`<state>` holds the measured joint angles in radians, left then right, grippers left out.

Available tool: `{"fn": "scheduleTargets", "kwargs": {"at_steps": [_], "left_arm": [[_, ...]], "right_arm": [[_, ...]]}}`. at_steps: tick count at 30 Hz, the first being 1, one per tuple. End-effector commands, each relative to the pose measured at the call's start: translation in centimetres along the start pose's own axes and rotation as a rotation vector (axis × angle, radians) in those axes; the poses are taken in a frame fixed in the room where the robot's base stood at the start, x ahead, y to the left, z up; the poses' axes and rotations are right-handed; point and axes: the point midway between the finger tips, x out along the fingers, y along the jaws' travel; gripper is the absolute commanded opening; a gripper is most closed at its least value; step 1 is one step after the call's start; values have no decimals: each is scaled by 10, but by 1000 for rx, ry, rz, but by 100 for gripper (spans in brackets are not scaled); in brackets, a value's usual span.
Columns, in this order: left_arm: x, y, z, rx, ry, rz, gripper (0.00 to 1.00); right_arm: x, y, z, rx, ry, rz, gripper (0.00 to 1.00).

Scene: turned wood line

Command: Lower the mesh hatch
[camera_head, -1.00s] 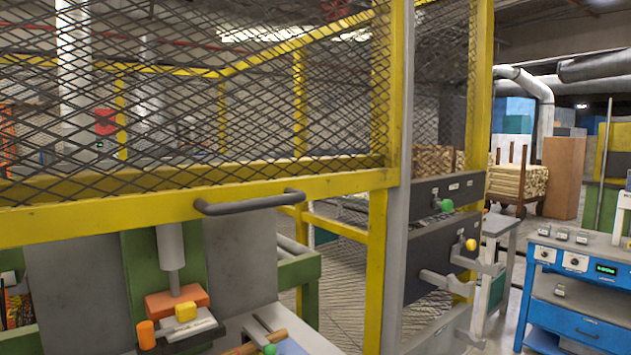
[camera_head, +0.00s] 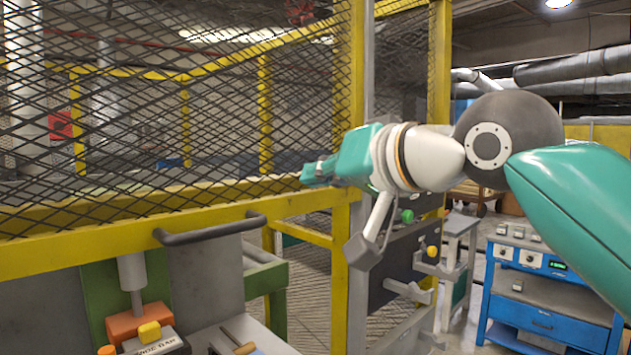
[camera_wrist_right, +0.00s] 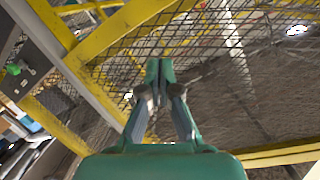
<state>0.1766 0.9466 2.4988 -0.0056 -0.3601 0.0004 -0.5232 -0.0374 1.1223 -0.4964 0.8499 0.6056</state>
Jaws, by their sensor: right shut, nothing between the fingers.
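The mesh hatch (camera_head: 90,247), a yellow frame with dark wire mesh, fills the left of the head view. Its bottom bar stands above the opening over the work bench. A dark grey bar handle (camera_head: 210,231) is fixed along that bottom bar. My right gripper (camera_head: 306,175) is teal and shut, with nothing held. It is in front of the mesh, up and to the right of the handle. In the right wrist view its fingertips (camera_wrist_right: 160,66) are together against a background of mesh and yellow bars. My left gripper is not in view.
A yellow and grey post (camera_head: 355,255) stands right of the hatch, with a dark panel (camera_head: 392,270) carrying green and yellow knobs. A blue cabinet (camera_head: 540,325) stands at lower right. Below the hatch are an orange block (camera_head: 137,324) and a grey bench top.

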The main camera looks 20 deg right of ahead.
Motion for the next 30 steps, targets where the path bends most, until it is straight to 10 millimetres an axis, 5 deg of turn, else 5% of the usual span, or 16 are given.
{"fn": "scheduleTargets", "kwargs": {"at_steps": [12, 19, 30], "left_arm": [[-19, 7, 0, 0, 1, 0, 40], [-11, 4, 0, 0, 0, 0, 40], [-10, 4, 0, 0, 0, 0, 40]], "right_arm": [[82, 0, 4, -1, -4, 0, 0], [87, 0, 34, -2, -3, -1, 0], [89, -1, 40, -1, -2, -2, 0]]}}
